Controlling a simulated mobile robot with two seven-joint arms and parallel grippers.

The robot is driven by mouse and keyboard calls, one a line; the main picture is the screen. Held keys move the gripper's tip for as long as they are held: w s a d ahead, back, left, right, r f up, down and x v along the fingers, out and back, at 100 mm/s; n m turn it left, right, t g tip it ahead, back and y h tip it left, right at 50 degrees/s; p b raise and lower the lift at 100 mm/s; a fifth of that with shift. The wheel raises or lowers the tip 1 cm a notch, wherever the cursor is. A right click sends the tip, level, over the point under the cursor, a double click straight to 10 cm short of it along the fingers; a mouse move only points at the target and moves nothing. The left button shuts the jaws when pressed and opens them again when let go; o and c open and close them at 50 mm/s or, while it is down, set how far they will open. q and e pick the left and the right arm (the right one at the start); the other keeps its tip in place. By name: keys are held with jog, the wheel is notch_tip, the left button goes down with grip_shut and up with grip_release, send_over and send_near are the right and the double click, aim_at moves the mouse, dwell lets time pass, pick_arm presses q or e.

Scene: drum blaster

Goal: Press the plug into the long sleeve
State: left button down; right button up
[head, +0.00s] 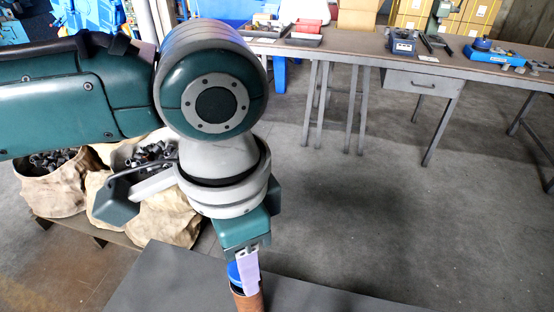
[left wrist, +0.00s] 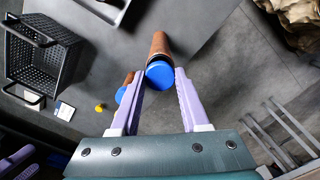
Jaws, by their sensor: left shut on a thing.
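My left gripper (head: 248,284) points down, its lilac fingers shut on the blue plug (head: 234,272). The plug is at the top of a brown sleeve (head: 249,303), cut off by the lower frame edge. In the left wrist view the plug's round blue face (left wrist: 160,76) lies between the left gripper's fingertips (left wrist: 160,72), with a dark band under it. The long sleeve (left wrist: 160,44) extends beyond the plug, in line with it. How deep the plug sits is hidden.
Beside the left finger is another brown piece (left wrist: 128,78) with a blue part (left wrist: 120,95), partly hidden. A black basket (left wrist: 38,60), a tray (left wrist: 122,14) and a small yellow piece (left wrist: 99,107) lie left. A grey surface (head: 180,285) surrounds the sleeve; sacks (head: 60,190) stand behind.

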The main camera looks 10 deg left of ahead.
pick_arm(q)
jog(key=shift+p, duration=0.8)
dwell(0.6)
jog(key=shift+f, duration=0.5)
dwell(0.6)
dwell(0.7)
jog(key=shift+f, duration=0.3)
dwell(0.6)
grip_release()
dwell(0.7)
jog(key=shift+p, duration=0.3)
